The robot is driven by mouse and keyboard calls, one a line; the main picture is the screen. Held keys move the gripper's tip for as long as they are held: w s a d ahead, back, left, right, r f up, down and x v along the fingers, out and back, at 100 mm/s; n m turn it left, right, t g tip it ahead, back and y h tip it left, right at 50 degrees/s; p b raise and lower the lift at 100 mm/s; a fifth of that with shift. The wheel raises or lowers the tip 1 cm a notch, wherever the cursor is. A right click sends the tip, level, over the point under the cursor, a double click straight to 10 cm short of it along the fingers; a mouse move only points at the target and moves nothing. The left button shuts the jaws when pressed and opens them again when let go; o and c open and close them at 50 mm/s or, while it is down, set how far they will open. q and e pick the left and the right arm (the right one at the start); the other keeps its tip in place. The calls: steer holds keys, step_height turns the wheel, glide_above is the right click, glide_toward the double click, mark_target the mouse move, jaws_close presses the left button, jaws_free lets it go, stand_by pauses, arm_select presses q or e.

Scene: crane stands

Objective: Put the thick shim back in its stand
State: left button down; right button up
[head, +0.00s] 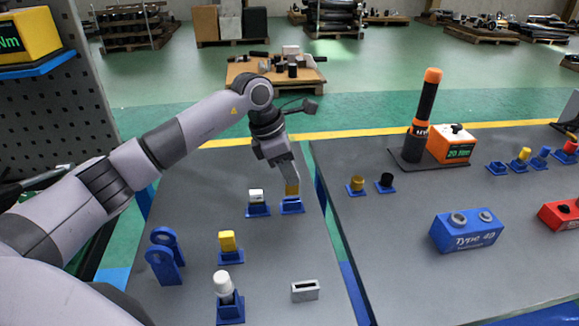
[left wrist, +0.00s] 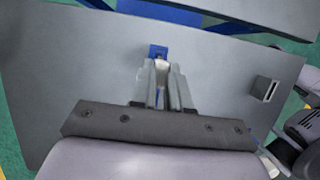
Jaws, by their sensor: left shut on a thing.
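My left gripper (head: 290,182) reaches down over the far part of the left table. It is shut on a small gold-coloured piece (head: 292,190), which I take for the thick shim. The piece is right at the top of a small blue stand (head: 291,208); I cannot tell how deep it sits. In the left wrist view, the fingers (left wrist: 162,75) point toward the blue stand (left wrist: 158,50). The fingers mostly hide the held piece there. My right gripper is not in view.
A blue stand with a white-topped block (head: 256,196) is close left of the gripper. Nearer are a yellow piece (head: 227,241), a white cylinder (head: 222,287), a blue ringed holder (head: 166,255) and a grey slotted block (head: 305,291). A gap separates the right table (head: 370,240).

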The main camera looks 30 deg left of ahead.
arm_select(q)
steer(key=shift+f, duration=0.2)
steer(key=shift+f, duration=0.1)
stand_by(0.4)
steer(key=shift+f+b, duration=0.5)
steer(key=shift+f, duration=0.15)
steer(key=shift+f+b, duration=0.7)
steer(key=shift+f, duration=0.3)
steer(key=c, duration=1)
jaws_free()
steer(key=shift+r, duration=0.15)
